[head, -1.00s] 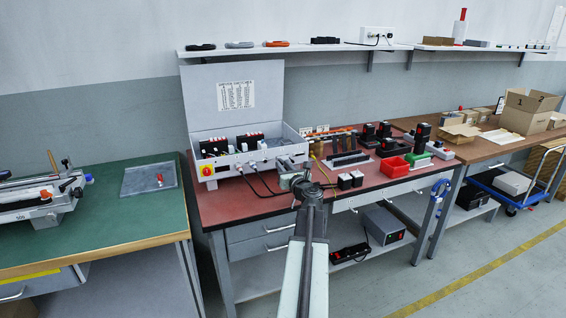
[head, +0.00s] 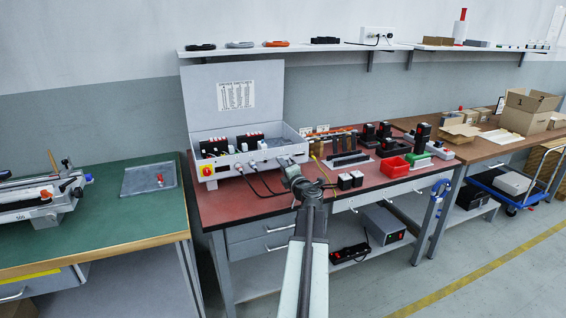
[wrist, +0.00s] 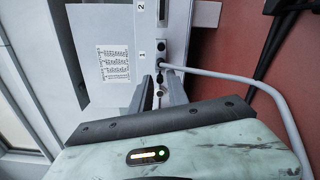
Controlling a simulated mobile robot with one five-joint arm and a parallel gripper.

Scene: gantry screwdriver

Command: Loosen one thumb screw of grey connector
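A control box (head: 206,178) with an open lid stands on the red bench. Cables plug into its front panel. In the wrist view the grey connector (wrist: 161,66) is plugged into the panel near the label "1", with a grey cable running right. Small dark round parts, possibly its thumb screws, show near it; which is which is hard to tell. My gripper (wrist: 159,88) points at the panel with its two fingers apart around this spot. No clear contact shows. In the head view my gripper (head: 291,170) is at the panel's right end and hides part of it.
A green-topped table (head: 130,215) stands to the left.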

